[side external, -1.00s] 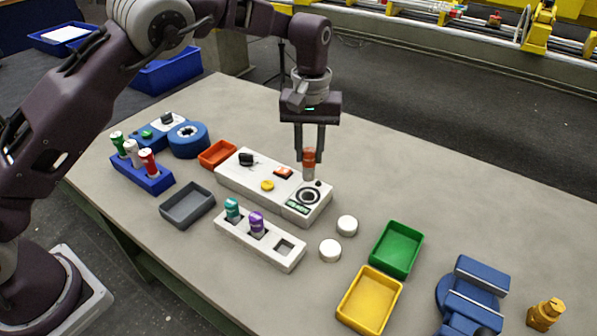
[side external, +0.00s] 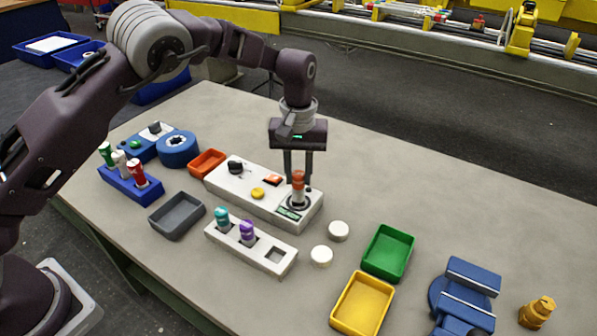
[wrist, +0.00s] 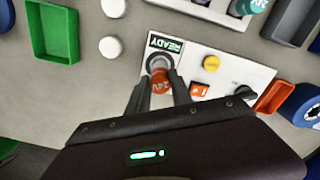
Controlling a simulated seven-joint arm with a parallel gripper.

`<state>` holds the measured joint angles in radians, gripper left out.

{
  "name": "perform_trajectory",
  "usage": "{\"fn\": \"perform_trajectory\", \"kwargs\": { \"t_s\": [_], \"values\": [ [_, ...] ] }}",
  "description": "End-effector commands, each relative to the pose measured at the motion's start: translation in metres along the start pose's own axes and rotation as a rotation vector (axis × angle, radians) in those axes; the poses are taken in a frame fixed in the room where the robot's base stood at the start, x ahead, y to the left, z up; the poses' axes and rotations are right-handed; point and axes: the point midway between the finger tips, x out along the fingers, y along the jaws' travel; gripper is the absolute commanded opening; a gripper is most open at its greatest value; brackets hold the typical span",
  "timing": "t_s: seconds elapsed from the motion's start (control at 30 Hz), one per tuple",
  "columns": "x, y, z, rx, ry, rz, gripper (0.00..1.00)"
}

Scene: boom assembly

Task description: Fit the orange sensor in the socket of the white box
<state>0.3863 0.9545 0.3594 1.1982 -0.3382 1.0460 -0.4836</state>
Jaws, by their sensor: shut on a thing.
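The orange sensor (side external: 298,181), with a grey lower part, stands upright between the fingers of my gripper (side external: 298,176). My gripper is shut on its orange upper part. The white box (side external: 238,188) lies below, with a dark ring-shaped socket (side external: 283,204) at its right end. The sensor's lower end is at the socket; how deep it sits cannot be told. In the wrist view the sensor (wrist: 160,86) shows "24V" and overlaps the socket ring (wrist: 151,63). A green READY display (wrist: 165,44) is beside the ring.
The box carries a yellow button (side external: 258,193), a red switch (side external: 272,180) and a black knob (side external: 235,167). In front is a white rack (side external: 262,259) with teal and purple parts. Two white discs (side external: 338,231), a green tray (side external: 388,252) and a yellow tray (side external: 361,304) are to the right.

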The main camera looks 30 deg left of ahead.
Motion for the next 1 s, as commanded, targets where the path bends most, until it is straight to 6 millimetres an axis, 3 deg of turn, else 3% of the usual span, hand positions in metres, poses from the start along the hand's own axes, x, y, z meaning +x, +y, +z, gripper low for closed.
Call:
{"fn": "perform_trajectory", "kwargs": {
  "t_s": [1.0],
  "values": [
    [0.0085, -0.0001, 0.0002, 0.000, 0.000, 0.000, 0.00]
  ]
}}
